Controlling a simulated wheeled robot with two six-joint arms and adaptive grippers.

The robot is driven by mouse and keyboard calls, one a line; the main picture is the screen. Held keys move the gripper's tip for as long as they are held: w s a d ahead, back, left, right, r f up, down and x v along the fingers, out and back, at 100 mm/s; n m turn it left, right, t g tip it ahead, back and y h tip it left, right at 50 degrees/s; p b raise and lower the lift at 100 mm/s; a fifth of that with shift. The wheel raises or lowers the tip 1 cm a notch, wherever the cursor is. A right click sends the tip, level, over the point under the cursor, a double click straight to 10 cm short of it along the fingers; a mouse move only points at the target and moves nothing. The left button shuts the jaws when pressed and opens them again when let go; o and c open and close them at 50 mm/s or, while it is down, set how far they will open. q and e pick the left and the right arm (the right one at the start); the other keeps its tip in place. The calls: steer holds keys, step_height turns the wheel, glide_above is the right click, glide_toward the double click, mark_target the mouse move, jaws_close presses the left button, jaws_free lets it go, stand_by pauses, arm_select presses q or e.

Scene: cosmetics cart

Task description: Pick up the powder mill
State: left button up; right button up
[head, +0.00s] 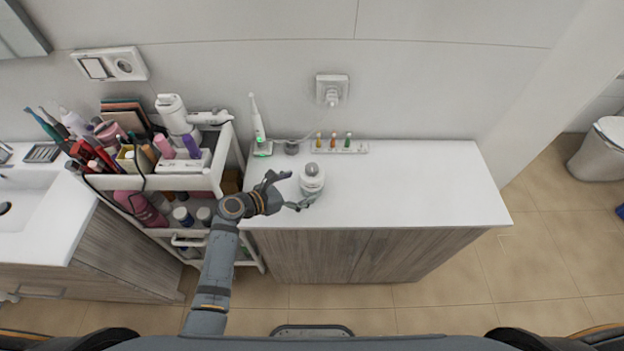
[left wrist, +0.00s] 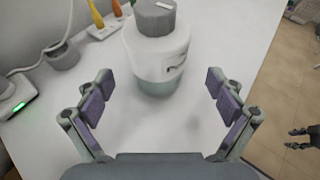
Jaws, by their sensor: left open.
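The powder mill, a white rounded jar (head: 312,182) with a grey cap and a grey-green base, stands upright on the white countertop. In the left wrist view the jar (left wrist: 157,52) is ahead of the fingers, near the middle, with dark lettering on its side. My left gripper (head: 291,191) is open and empty, just left of the jar. Its two purple-padded fingers point towards the jar, with bare counter between the pads. My right gripper (left wrist: 297,139) shows small at the right edge of the left wrist view, over the floor, its fingers apart. It is outside the head view.
An electric toothbrush (head: 258,128) on its charger and a rack of small coloured brush heads (head: 340,147) stand along the wall behind the jar. A crowded cosmetics cart (head: 195,183) stands left of the counter (head: 420,190). The counter's right side is clear.

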mark_target(312, 182)
arm_select(q)
steer(key=shift+f+p+x, duration=0.2)
steer(key=shift+p+x, duration=0.2)
steer(key=shift+x, duration=2.6)
steer(key=shift+a, duration=0.3)
steer(key=c, duration=1.6)
